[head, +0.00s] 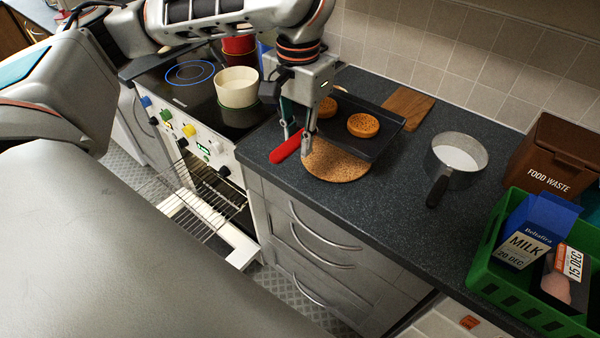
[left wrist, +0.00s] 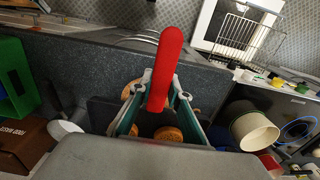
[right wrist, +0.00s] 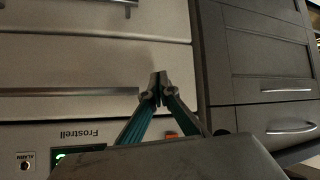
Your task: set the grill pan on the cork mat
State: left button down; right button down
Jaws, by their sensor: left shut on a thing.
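The grill pan (head: 382,140) is dark and square, with a red handle (head: 286,147) and round brown crumpet-like pieces (head: 362,125) in it. My left gripper (head: 305,140) is shut on the red handle, which also shows in the left wrist view (left wrist: 167,60). The round cork mat (head: 336,168) lies on the dark worktop. The pan overlaps the mat's far part in the head view; I cannot tell whether it touches the mat or hangs just above. My right gripper (right wrist: 160,90) is shut and empty in front of drawer fronts, seen only in the right wrist view.
A wooden board (head: 408,104) lies behind the pan. A saucepan (head: 458,160) stands right of it. A brown food waste bin (head: 545,165) and green crate (head: 530,308) with milk fill the right end. A cream pot (head: 237,85) stands on the hob at left.

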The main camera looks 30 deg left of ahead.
pick_arm(q)
notch_tip(320, 180, down, 11)
jog(key=shift+r, duration=0.2)
dwell(0.5)
jog(key=c, duration=1.9)
grip_release()
notch_tip(320, 180, up, 12)
